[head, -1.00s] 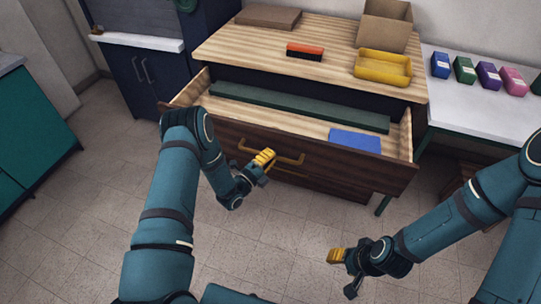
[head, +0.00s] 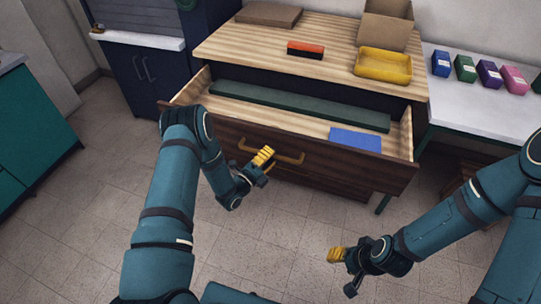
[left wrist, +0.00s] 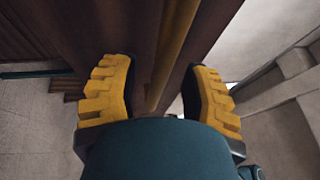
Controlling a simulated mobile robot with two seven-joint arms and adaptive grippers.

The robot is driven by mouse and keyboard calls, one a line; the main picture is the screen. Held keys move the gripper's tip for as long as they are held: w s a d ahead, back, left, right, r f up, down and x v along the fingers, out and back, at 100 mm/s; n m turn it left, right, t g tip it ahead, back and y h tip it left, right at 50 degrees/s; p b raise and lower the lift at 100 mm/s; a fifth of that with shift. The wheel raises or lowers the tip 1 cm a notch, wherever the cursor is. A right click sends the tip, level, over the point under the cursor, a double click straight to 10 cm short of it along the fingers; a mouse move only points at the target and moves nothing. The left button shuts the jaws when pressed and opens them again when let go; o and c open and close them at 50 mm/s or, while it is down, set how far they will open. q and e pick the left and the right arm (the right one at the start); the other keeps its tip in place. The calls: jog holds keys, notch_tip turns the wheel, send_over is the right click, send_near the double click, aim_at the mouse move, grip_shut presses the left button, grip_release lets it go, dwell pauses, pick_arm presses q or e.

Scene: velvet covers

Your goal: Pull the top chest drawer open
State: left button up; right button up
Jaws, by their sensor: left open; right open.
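The wooden chest (head: 310,44) stands in the head view with its top drawer (head: 330,165) pulled out. Inside the drawer lie a long dark green strip (head: 300,106) and a blue flat item (head: 355,140). The drawer's brass bar handle (head: 285,157) is on its dark front. My left gripper (head: 265,158) is at the left half of this handle. In the left wrist view the handle bar (left wrist: 172,55) runs between the two yellow fingers, which are apart; contact cannot be told. My right gripper (head: 338,268) is open and empty over the floor, well away from the chest.
On the chest top are an orange-black brush (head: 305,50), a yellow tray (head: 383,67), a cardboard box (head: 386,27) and a brown flat case (head: 268,16). A white table (head: 490,95) with small coloured boxes stands right. Floor before the drawer is clear.

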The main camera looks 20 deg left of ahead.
pick_arm(q)
jog(key=v, duration=1.1)
jog(key=shift+s, duration=0.25)
jog(key=shift+a, duration=0.1)
jog(key=d+f+n+g+y, duration=0.3)
jog(key=d+n+g+y, duration=0.3)
jog(key=n, duration=0.7)
jog(key=s+d+n+g, duration=0.2)
jog(key=s+n+g, duration=0.1)
jog(key=s+n, duration=0.1)
jog(key=s+d+r+n+g+h, duration=0.1)
jog(key=s+d+n+g, duration=0.2)
jog(key=s, duration=0.4)
jog(key=s+d+n+g, duration=0.3)
jog(key=s+n+g, duration=0.1)
jog(key=s+n, duration=0.1)
jog(key=shift+s+d+r+g, duration=0.15)
jog(key=shift+s+r+g, duration=0.15)
jog(key=shift+s+r, duration=0.05)
